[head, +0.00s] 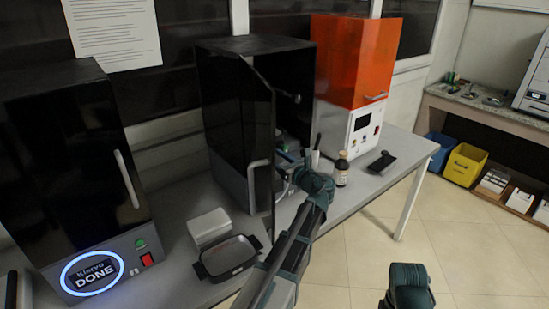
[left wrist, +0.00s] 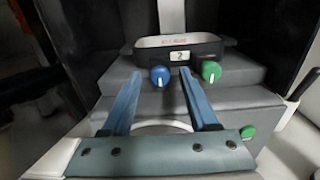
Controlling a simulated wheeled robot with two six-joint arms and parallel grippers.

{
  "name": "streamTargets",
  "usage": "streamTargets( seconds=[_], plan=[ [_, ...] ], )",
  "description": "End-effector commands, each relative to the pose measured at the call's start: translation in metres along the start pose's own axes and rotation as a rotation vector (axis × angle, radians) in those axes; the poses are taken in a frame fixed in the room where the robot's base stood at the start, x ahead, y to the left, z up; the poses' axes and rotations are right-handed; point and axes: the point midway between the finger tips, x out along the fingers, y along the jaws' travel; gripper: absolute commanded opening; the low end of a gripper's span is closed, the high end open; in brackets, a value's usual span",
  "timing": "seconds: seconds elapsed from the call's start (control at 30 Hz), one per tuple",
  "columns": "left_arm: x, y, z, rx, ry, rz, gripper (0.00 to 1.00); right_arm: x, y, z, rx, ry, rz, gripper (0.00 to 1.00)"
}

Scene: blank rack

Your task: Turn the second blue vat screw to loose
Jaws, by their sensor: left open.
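In the left wrist view the blue screw (left wrist: 160,76) is a round knob with a pale mark, at the front of a dark vat (left wrist: 208,47) labelled 2. A green knob (left wrist: 211,71) sits to its right. My left gripper (left wrist: 162,73) is open, its two blue fingers pointing at the blue screw, which shows between the fingertips. I cannot tell whether they touch it. In the head view my left arm reaches into the open middle printer (head: 235,125); the vat and screw are not clear there.
The middle printer's dark door stands open. A left printer (head: 65,150) reads DONE. A loose black tray (head: 228,256) and a pale box (head: 209,227) lie between them. An orange-topped printer (head: 355,60), a bottle (head: 342,170) and a black scoop (head: 382,162) are to the right.

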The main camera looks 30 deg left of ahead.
Motion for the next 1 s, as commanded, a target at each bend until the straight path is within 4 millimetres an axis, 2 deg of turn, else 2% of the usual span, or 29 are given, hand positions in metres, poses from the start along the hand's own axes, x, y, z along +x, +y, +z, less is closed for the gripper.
streamTargets(
  seconds=[0.33, 0.67, 1.0],
  plan=[
    [0.0031, 0.0001, 0.0000, 0.000, 0.000, 0.000, 0.60, 0.0000, 0.0000, 0.0000, 0.000, 0.000, 0.000, 0.50],
    [0.0029, 0.0001, 0.0000, 0.000, 0.000, 0.000, 0.01, 0.0000, 0.0000, 0.0000, 0.000, 0.000, 0.000, 0.50],
    [0.0028, 0.0002, -0.0001, -0.017, 0.000, 0.000, 0.00, 0.0000, 0.0000, 0.0000, 0.000, 0.000, 0.000, 0.50]
  ],
)
